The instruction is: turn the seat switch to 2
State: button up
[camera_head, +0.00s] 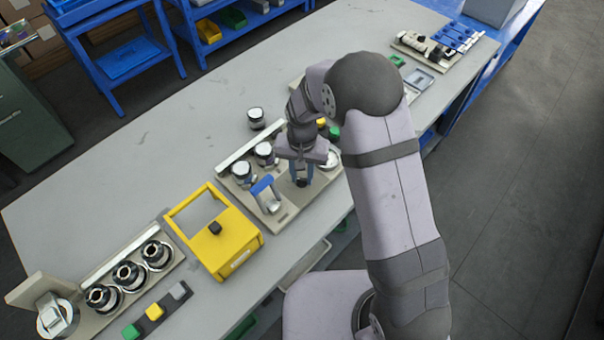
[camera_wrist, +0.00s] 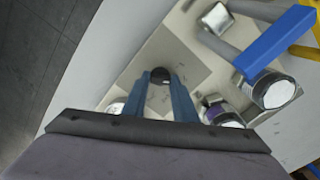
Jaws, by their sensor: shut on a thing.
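My gripper (camera_head: 303,174) is over the beige panel (camera_head: 285,214) in the middle of the bench and points down. In the wrist view its blue fingers (camera_wrist: 161,82) are shut on a small dark round knob, the seat switch (camera_wrist: 160,75), which sits on a light plate on the panel. In the head view the switch (camera_head: 301,182) shows only as a dark spot between the fingers. Its pointer and any position marks are too small or hidden to read.
A blue-handled lever (camera_head: 263,187) stands left of my gripper; it also shows in the wrist view (camera_wrist: 276,38). Silver-capped round parts (camera_head: 265,151) stand behind it. A yellow frame (camera_head: 228,247) lies to the left. The back of the grey bench is mostly clear.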

aim_at(302, 179)
jog(key=o, duration=1)
jog(key=shift+o, duration=0.2)
jog(key=shift+r, duration=0.1)
jog(key=shift+r+b, duration=1)
jog(key=shift+r, duration=2.65)
